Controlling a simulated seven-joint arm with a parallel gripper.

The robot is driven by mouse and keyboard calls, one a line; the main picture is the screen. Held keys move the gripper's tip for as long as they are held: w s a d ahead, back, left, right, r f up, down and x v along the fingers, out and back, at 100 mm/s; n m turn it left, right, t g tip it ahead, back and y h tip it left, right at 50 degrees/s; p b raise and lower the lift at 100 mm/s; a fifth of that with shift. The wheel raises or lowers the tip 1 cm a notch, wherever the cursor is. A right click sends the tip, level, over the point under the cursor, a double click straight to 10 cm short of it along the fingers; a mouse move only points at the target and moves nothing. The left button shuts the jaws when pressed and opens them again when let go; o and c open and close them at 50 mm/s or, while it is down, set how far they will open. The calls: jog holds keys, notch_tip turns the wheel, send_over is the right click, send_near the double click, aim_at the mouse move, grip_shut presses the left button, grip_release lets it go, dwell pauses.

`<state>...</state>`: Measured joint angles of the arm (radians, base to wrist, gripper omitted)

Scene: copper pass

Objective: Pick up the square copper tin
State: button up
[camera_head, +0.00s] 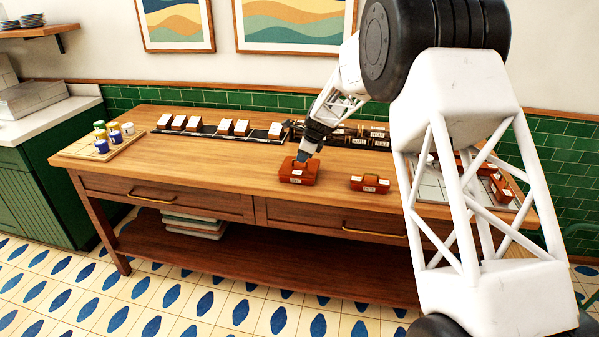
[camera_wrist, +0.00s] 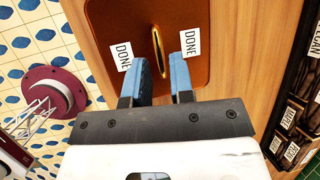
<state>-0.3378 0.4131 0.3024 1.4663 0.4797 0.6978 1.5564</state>
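A squarish copper tin (camera_head: 297,172) with white labels stands near the front edge of the wooden table. It fills the upper middle of the wrist view (camera_wrist: 105,55), with two labels reading DONE and a thin gold handle (camera_wrist: 157,52) on its lid. My gripper (camera_head: 306,157) is right above this tin and points down at it. In the wrist view its two blue fingers (camera_wrist: 162,72) are apart, with the handle lying in line with the gap between them. Nothing is seen clamped. I cannot tell whether the fingertips touch the lid.
A smaller, longer copper tin (camera_head: 370,183) stands to the right on the table. More copper tins (camera_head: 501,188) sit farther right, partly behind my arm. A dark rack (camera_head: 365,136) with labelled slots and a row of white-topped blocks (camera_head: 242,127) stand behind.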

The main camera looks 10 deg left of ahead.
aim_at(300, 167)
jog(key=shift+x, duration=1.25)
grip_shut()
